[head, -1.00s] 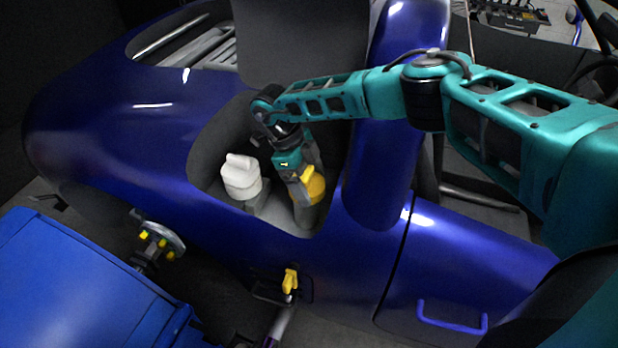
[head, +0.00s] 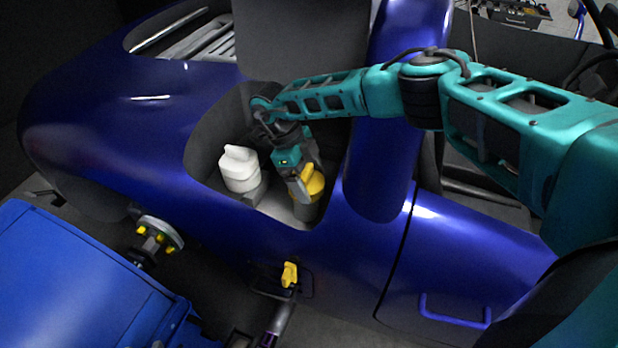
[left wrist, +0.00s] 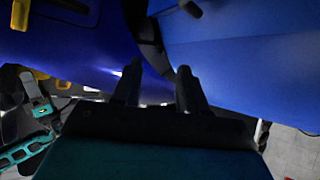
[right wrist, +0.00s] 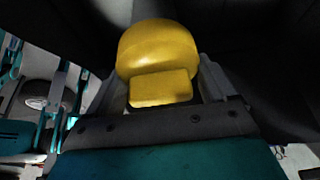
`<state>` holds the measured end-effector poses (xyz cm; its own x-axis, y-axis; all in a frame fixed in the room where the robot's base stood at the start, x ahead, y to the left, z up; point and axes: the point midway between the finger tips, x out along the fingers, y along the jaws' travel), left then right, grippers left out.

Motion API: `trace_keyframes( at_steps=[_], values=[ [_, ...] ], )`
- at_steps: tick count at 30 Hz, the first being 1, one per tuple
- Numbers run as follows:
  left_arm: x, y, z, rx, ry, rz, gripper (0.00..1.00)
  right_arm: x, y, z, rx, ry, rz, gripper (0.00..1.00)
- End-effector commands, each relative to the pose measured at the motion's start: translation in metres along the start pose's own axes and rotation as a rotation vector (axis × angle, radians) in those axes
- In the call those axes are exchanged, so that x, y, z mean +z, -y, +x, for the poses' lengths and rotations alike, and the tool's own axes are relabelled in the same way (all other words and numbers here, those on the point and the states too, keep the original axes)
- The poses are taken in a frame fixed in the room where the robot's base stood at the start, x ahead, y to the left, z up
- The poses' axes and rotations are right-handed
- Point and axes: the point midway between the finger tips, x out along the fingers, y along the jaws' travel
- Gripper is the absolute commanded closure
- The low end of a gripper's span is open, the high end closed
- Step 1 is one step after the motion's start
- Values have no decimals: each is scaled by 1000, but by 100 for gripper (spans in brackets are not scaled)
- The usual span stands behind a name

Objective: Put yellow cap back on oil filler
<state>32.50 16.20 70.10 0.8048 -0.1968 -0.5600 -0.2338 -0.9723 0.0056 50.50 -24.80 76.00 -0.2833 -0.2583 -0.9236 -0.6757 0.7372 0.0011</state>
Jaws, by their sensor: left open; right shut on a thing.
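The yellow cap (head: 315,181) is in the recess of the blue car body, at the top of a grey oil filler (head: 306,211). My right gripper (head: 306,184) is shut on the cap from above. In the right wrist view the cap (right wrist: 158,50) fills the space between the fingers, its raised tab towards the gripper. I cannot tell whether the cap is seated on the filler or just above it. My left gripper (left wrist: 158,88) is open and empty; it shows only in the left wrist view, near blue surfaces.
A white-capped reservoir (head: 239,170) stands left of the filler in the recess. The recess rim and the blue pillar (head: 386,165) crowd my right arm. A yellow handle (head: 289,274) sits on the body side. A blue box (head: 75,285) and a wheel hub (head: 160,235) are at left.

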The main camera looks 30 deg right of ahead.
Motion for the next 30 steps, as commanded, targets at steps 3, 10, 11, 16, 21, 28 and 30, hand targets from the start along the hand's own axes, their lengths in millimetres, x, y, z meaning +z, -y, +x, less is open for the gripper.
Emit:
trace_keyframes(
  at_steps=[3, 10, 11, 16, 21, 28, 30],
  values=[
    [2, 0, 0, 0, 2, 0, 57, 0, 0, 0, -1, 0, 0, 46],
    [2, 0, 0, -1, 2, 0, 57, 0, 0, -1, -1, 0, 0, 46],
    [2, 0, 0, -1, 2, 0, 57, 0, 0, -1, -1, 0, 0, 46],
    [2, 0, 0, -1, 3, 0, 57, 0, 0, 0, -1, 0, 0, 46],
    [2, 0, 0, -1, 3, 0, 57, 1, 0, 0, -1, 0, 0, 46],
    [5, 0, 2, -1, 3, 0, 57, 2, 0, 3, 0, 0, 0, 46],
    [6, 0, 2, -1, 4, 0, 57, 2, 0, 4, 0, 0, 0, 46]
  ],
)
